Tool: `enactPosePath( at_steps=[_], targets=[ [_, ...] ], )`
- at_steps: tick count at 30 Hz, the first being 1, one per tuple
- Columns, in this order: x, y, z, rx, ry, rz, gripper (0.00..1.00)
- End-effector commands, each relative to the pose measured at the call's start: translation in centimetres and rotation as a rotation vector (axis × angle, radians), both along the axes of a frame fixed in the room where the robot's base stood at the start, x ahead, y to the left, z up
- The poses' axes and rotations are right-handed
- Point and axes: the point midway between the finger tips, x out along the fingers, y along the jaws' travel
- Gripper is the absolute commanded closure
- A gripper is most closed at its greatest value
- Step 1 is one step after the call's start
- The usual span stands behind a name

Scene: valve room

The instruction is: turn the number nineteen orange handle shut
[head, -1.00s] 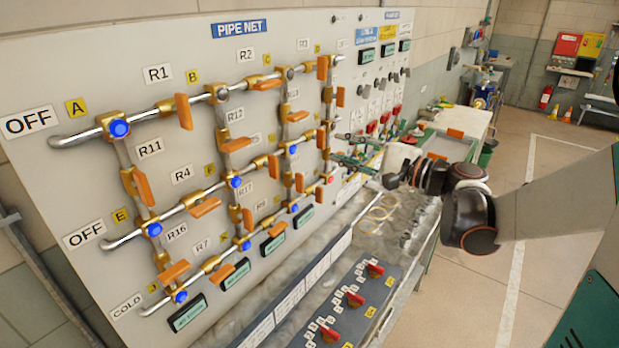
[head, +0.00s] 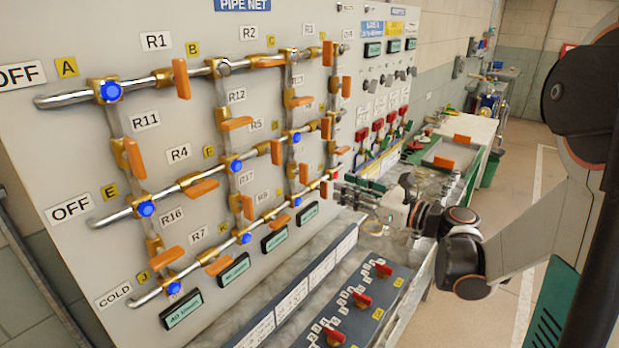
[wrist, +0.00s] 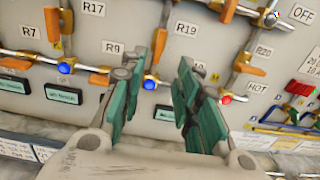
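The R19 label (wrist: 186,29) is on the panel in the wrist view. The orange handle (wrist: 160,43) just left of it is upright, roughly along its vertical pipe. In the head view this handle (head: 303,173) is low on the third pipe column. My gripper (wrist: 172,50) is open, with its two teal fingers pointing at the panel and nothing held between them. The left fingertip overlaps the handle's edge in the picture; I cannot tell whether they touch. In the head view my gripper (head: 350,194) is right of the handle, in front of the panel's lower right.
Neighbouring orange handles stand close by, including the R20 handle (wrist: 250,68) on the right and the R9 handle (wrist: 110,74) on the left. A red knob (wrist: 226,99) and a blue knob (wrist: 149,84) sit on the bottom pipe. A sloped console with red switches (head: 361,300) lies below.

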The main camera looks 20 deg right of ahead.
Motion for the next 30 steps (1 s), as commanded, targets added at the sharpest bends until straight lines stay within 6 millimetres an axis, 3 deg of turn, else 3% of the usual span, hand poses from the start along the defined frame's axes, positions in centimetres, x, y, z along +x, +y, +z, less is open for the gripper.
enactPosePath(
  at_steps=[15, 21, 30],
  targets=[
    [7.8, 5.8, -0.1, -0.002, -0.002, 0.003, 0.70],
    [9.3, 6.8, -0.1, -0.002, -0.002, 0.001, 0.70],
    [9.6, 7.0, 0.0, -0.002, -0.002, -0.001, 0.70]
  ],
)
